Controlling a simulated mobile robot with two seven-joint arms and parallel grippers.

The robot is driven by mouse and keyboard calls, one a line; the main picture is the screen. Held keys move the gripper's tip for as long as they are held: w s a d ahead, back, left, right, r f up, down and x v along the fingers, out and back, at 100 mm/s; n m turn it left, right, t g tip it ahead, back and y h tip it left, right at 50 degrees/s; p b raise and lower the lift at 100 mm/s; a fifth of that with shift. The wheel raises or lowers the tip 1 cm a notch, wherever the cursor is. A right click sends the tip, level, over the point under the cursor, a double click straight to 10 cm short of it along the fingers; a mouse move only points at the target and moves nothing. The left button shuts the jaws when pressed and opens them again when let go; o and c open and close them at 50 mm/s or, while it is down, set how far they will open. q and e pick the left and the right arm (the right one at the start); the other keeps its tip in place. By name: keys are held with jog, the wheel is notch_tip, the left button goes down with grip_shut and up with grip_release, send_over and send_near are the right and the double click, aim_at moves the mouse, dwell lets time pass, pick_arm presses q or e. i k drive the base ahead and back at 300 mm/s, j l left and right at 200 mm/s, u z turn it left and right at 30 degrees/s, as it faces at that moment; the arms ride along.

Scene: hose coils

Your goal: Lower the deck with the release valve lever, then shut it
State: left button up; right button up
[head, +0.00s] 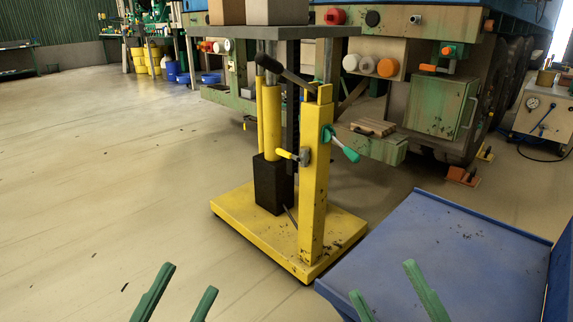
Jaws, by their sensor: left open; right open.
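A yellow lift stands in the middle of the head view, with a yellow base (235,222), a yellow post (314,185) and a raised grey deck (290,32) at the top. I cannot tell for certain which one is the release valve lever. A black-gripped long handle (275,67) slants above. My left gripper (190,280) and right gripper (383,279) are open and empty at the bottom edge, apart from the lift.
Boxes (277,11) stand on the deck. A blue platform (440,255) lies right of the lift's base, close to my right gripper. The floor at left is clear.

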aim_at(281, 152)
jog(key=i+j+u, duration=0.1)
jog(key=i+j, duration=0.8)
jog(key=i, duration=0.1)
